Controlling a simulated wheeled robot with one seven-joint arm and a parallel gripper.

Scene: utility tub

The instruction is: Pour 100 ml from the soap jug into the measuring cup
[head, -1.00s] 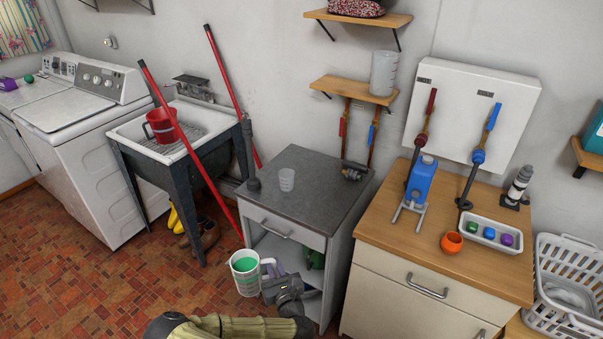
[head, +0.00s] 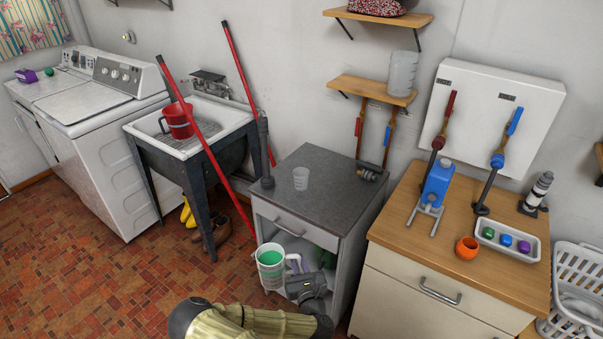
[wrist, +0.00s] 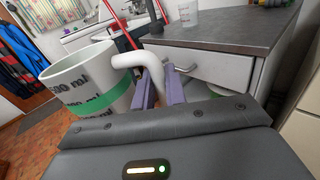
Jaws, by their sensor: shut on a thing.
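The soap jug (head: 271,268) is white with dark volume marks and holds green liquid, seen through its open top. It is roughly upright in the air, in front of the grey cabinet. My gripper (head: 298,268) is shut on its handle; the purple fingers (wrist: 160,90) pinch the white handle (wrist: 150,65) in the wrist view. The measuring cup (head: 301,179) is a small clear cup standing on the cabinet top, above and beyond the jug. It looks empty. Its lower part also shows in the wrist view (wrist: 188,15).
The grey cabinet (head: 325,205) has a drawer with a handle and an open shelf below. A dark fitting (head: 370,172) lies at its back right. Red poles (head: 218,160) lean by the sink at left. A wooden counter (head: 400,225) stands at right.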

